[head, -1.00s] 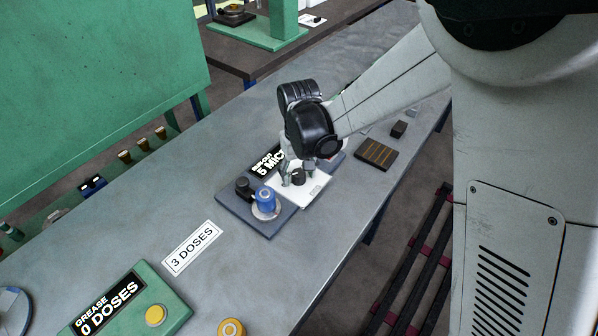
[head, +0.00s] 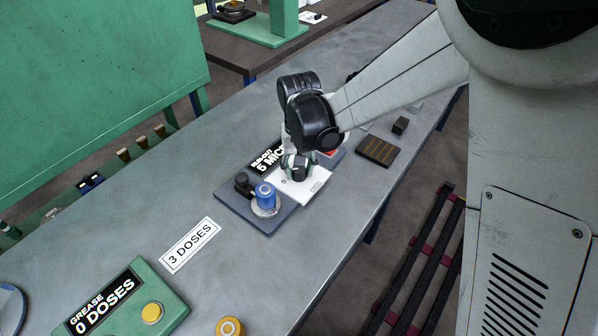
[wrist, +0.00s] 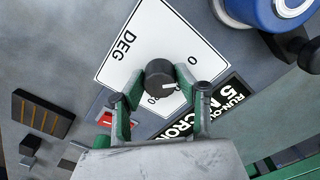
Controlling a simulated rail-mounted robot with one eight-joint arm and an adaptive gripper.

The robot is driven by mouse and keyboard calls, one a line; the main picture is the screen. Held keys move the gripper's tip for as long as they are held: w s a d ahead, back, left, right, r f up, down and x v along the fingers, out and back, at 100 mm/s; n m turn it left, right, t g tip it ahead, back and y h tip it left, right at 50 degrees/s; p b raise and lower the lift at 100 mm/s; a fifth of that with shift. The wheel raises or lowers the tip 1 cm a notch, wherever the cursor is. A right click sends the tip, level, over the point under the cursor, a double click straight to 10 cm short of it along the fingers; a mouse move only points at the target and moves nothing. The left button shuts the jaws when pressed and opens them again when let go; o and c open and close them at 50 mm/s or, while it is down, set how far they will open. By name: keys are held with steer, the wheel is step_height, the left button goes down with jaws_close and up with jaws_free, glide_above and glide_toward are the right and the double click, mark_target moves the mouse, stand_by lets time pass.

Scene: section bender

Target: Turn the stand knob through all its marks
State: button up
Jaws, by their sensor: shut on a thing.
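The stand knob (wrist: 160,75) is a small dark round knob with a white pointer line. It sits on a white plate (wrist: 124,66) marked DEG, with a 0 to the right of the knob and a partly covered number below it in the wrist view. My gripper (wrist: 157,84) is shut on the knob, one green finger on each side. The pointer leans to the lower right there; the mark it meets is unclear. In the head view my gripper (head: 298,168) is over the plate and mostly hides the knob.
The stand's blue-grey base (head: 268,222) carries a blue cylinder (head: 265,193) and a black part (head: 243,183) close by. A display (head: 268,159) reads run-out 5 microns. A dark slotted block (head: 377,150) lies to the right.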

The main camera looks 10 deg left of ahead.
mark_target(300, 169)
steer(key=m+b, duration=0.2)
steer(key=m, duration=0.2)
steer(key=shift+f+m+b, duration=0.1)
steer(key=shift+m+b, duration=0.2)
steer(key=m+b, duration=0.2)
steer(key=m, duration=0.2)
steer(key=shift+m, duration=0.3)
steer(key=o, duration=1.1)
steer(key=shift+o, duration=0.2)
step_height(300, 169, up, 12)
steer(key=shift+d, duration=0.1)
